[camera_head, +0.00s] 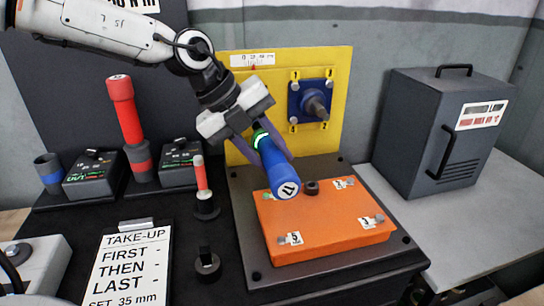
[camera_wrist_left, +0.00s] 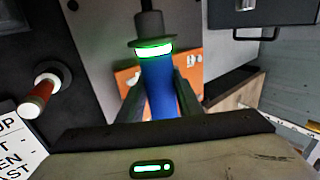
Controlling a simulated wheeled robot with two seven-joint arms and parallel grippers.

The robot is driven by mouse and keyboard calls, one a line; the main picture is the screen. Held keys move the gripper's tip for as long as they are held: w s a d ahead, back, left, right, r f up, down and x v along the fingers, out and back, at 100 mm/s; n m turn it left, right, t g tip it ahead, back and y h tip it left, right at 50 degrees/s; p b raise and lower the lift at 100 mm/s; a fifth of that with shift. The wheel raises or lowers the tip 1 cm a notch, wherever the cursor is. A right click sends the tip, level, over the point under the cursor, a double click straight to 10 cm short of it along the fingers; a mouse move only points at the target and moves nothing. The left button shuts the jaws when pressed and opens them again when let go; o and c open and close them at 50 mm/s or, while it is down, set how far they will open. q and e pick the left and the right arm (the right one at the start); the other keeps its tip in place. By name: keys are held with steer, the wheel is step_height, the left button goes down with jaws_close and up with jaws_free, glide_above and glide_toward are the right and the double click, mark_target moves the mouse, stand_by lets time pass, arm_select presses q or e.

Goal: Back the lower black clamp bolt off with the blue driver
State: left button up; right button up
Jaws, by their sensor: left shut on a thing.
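My left gripper (camera_head: 268,143) is shut on the blue driver (camera_head: 280,172), in front of the yellow plate (camera_head: 335,75). The driver's blue end, marked 17, faces the head camera, above the orange cover. In the left wrist view the driver (camera_wrist_left: 160,92) lies between both fingers, with a lit green ring and a grey socket beyond it. A blue block (camera_head: 296,101) with a grey shaft and pale corner bolts sits on the yellow plate. I cannot make out the lower black clamp bolt; my gripper and arm hide part of the plate. My right gripper is not in view.
The orange cover (camera_head: 330,232) with numbered bolts and a black knob (camera_head: 311,187) lies below the driver. A red driver (camera_head: 125,110) and a smaller red-handled tool (camera_head: 201,175) stand left. A take-up card (camera_head: 128,268) lies front left. A dark cabinet (camera_head: 430,150) stands right.

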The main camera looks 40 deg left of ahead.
arm_select(q)
steer(key=shift+w+a+r, duration=0.3)
steer(key=shift+w+a, duration=0.55)
stand_by(2.1)
stand_by(0.4)
steer(key=shift+s+d+f+b, duration=0.1)
steer(key=shift+s+d+b, duration=0.25)
steer(key=shift+s+d, duration=0.3)
steer(key=shift+s+d+b, duration=0.65)
steer(key=shift+s+d, duration=0.45)
steer(key=shift+d, duration=0.25)
